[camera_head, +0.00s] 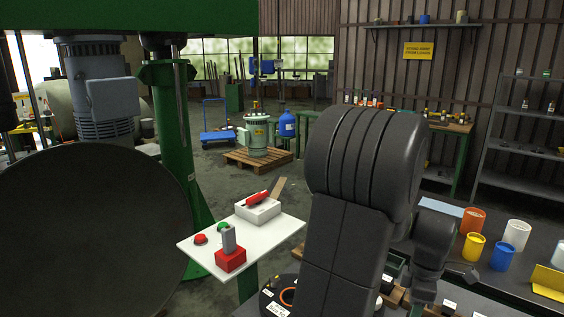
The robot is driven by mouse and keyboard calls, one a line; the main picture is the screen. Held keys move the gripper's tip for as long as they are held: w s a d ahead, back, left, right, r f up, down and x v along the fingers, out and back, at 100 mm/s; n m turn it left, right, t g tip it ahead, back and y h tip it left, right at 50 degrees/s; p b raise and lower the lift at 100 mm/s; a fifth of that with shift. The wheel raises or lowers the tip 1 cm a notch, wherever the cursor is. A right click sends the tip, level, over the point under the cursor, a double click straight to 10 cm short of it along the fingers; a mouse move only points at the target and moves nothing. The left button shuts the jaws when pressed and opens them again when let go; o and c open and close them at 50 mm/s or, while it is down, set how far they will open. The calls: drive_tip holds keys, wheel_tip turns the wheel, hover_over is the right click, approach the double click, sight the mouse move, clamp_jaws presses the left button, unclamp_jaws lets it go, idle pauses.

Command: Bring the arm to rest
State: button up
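My dark grey arm stands large in the middle foreground. Its thick link rises from the bottom edge to a rounded, ribbed joint, and a smaller joint of mine shows behind it at the right, over the dark workbench (515,285). My gripper's fingers cannot be made out. The arm hides part of the bench and whatever lies directly behind it.
A white control panel (205,247) with red and green buttons stands left of my arm, beside the green machine column (178,130) and large dark disc (85,230). Red, yellow, white and blue cups (501,252) stand on the bench. Open floor lies beyond.

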drive_tip(key=shift+f, duration=0.85)
